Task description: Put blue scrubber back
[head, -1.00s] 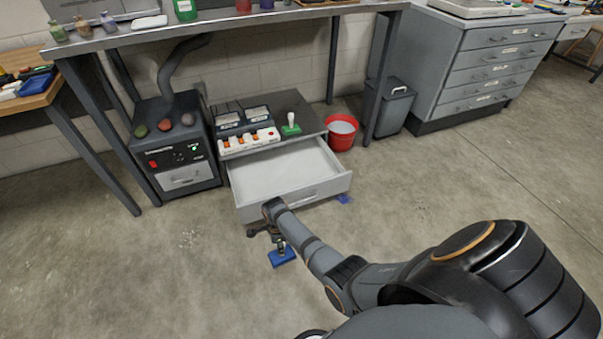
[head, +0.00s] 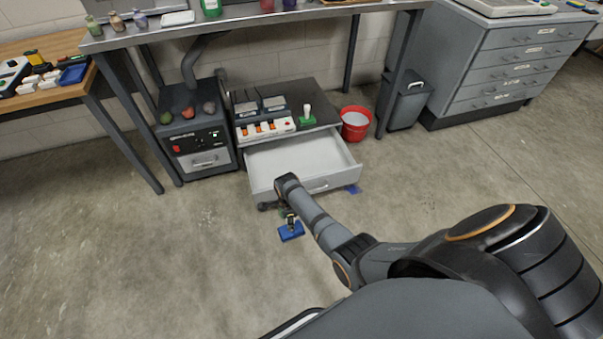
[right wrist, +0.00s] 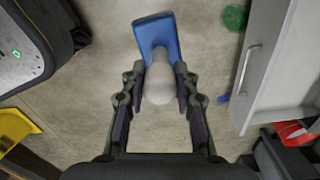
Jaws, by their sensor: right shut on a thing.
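The blue scrubber (head: 291,231) hangs below my right gripper (head: 289,213), in front of the open drawer (head: 300,157). In the right wrist view its blue head (right wrist: 157,34) points away from me. Its pale rounded handle (right wrist: 160,84) sits between the two fingers of my right gripper (right wrist: 163,90), which are shut on it. The drawer's pale front (right wrist: 270,60) is to the right there, apart from the scrubber. The drawer looks empty, with its near corner hidden by my arm. My left gripper is not in view.
A green scrubber (head: 308,119) stands on the cabinet top (head: 319,96), beside a switch strip (head: 266,130). A red bucket (head: 355,124) is right of the cabinet and a dark machine (head: 199,146) left. Blue (head: 353,189) and green (right wrist: 235,18) patches mark the floor. Open floor lies in front.

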